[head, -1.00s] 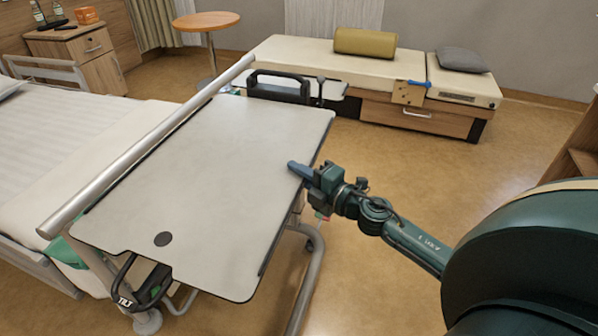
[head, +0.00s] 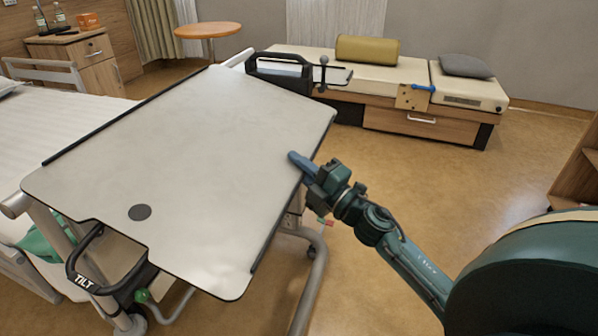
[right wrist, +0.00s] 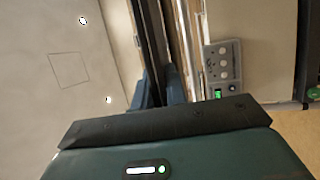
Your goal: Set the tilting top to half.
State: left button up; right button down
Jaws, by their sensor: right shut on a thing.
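The tilting top (head: 190,140) is a large pale grey panel with dark edge strips and a dark round spot. It slopes, its left long edge higher than its right. My right gripper (head: 300,163) is shut on its right long edge, near the middle. In the right wrist view the fingers (right wrist: 160,92) close around the dark edge of the top (right wrist: 150,45). A black handle marked TILT (head: 84,282) hangs under the near left corner, with a green knob (head: 141,296) beside it. My left gripper is not in view.
The bed (head: 70,120) stands to the left, partly under the top. A bench (head: 400,75) with a yellow bolster and a grey pillow stands behind. A small keypad (right wrist: 222,65) shows in the right wrist view. The floor (head: 400,170) right of the top is clear.

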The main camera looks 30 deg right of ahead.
jog(key=shift+r, duration=0.35)
jog(key=c, duration=1.6)
grip_release()
jog(key=shift+o, duration=0.2)
jog(key=shift+f, duration=0.15)
jog(key=v, duration=1.3)
jog(key=shift+d, duration=0.1)
